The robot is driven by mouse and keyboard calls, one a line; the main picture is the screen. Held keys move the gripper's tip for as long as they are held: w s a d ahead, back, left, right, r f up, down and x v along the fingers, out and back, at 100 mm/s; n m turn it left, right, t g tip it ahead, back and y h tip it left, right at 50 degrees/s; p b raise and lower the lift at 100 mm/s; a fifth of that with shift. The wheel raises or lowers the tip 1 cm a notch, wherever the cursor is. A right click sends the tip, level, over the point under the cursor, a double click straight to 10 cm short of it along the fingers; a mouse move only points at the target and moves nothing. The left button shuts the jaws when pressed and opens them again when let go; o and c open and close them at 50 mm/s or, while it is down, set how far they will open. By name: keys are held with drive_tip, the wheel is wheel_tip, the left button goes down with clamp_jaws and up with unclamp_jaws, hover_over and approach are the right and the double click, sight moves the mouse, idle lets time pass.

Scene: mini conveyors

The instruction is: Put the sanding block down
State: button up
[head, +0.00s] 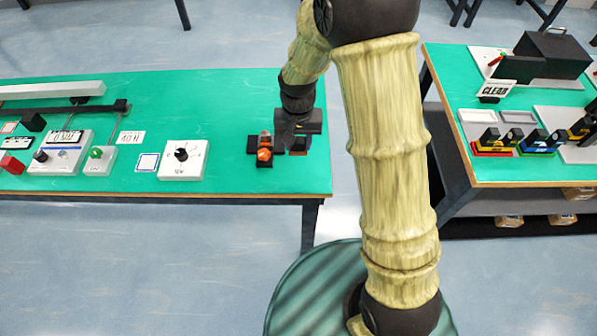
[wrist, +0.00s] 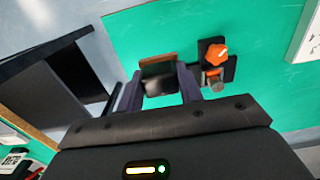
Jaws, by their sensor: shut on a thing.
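The sanding block (wrist: 157,68), dark with a brown edge, is between the two fingers of my gripper (wrist: 160,82) in the wrist view. My gripper is shut on it. In the head view my gripper (head: 298,138) is low over the right end of the green table (head: 230,110), and the block (head: 299,151) shows only as a small dark and brown patch below it. I cannot tell whether the block touches the table.
A black fixture with an orange knob (head: 264,154) stands just left of the block; it also shows in the wrist view (wrist: 216,53). A white dial box (head: 183,159) is further left. A second green table (head: 465,150) stands at the right, across a gap.

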drive_tip(key=shift+f, duration=3.15)
drive_tip(key=shift+f, duration=0.1)
drive_tip(key=shift+f, duration=1.75)
drive_tip(key=shift+f, duration=0.2)
drive_tip(key=o, duration=1.1)
drive_tip(key=shift+r, duration=0.1)
wheel_tip(320, 180, up, 12)
drive_tip(key=shift+r, duration=0.1)
